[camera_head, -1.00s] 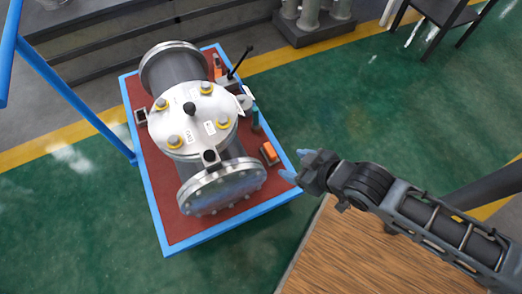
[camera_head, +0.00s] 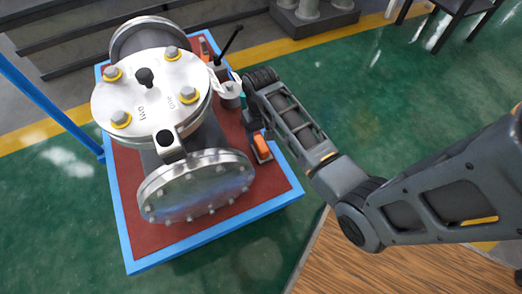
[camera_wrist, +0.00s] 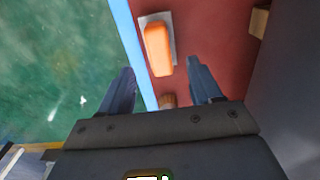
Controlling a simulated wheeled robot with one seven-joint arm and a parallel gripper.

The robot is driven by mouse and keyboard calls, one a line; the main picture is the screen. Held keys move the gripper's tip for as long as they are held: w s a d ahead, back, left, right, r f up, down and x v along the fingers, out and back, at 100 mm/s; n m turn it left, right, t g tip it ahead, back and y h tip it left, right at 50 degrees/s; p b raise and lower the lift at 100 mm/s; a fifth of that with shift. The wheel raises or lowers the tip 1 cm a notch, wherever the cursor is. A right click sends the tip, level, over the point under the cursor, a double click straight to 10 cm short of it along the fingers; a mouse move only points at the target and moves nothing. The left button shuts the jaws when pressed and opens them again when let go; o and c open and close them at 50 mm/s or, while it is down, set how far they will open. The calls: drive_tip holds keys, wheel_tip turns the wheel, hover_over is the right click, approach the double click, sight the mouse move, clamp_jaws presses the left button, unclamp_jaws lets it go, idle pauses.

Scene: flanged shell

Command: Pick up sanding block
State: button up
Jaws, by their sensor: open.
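The sanding block, an orange grip on a pale grey base, lies on the red top of the cart near its right edge. It shows in the head view (camera_head: 262,147) and in the wrist view (camera_wrist: 158,48). My gripper (camera_wrist: 160,68) is open and empty. In the wrist view the block lies ahead of the gap between the fingers, toward the top of the picture. In the head view my gripper (camera_head: 252,115) hangs just behind the block, with its fingers mostly hidden; its exact height above the block is unclear.
The flanged metal shell (camera_head: 150,95) fills the cart's middle, close left of the block. A black-handled tool (camera_head: 230,42) and a pale item (camera_head: 226,86) stand behind. The blue cart rim (camera_head: 285,165) is close right.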

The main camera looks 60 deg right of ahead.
sight(261, 143)
wheel_tip(261, 143, down, 7)
drive_tip(key=b, duration=0.4)
drive_tip(key=shift+s, duration=0.1)
drive_tip(key=shift+c, duration=0.5)
drive_tip(key=c, duration=1)
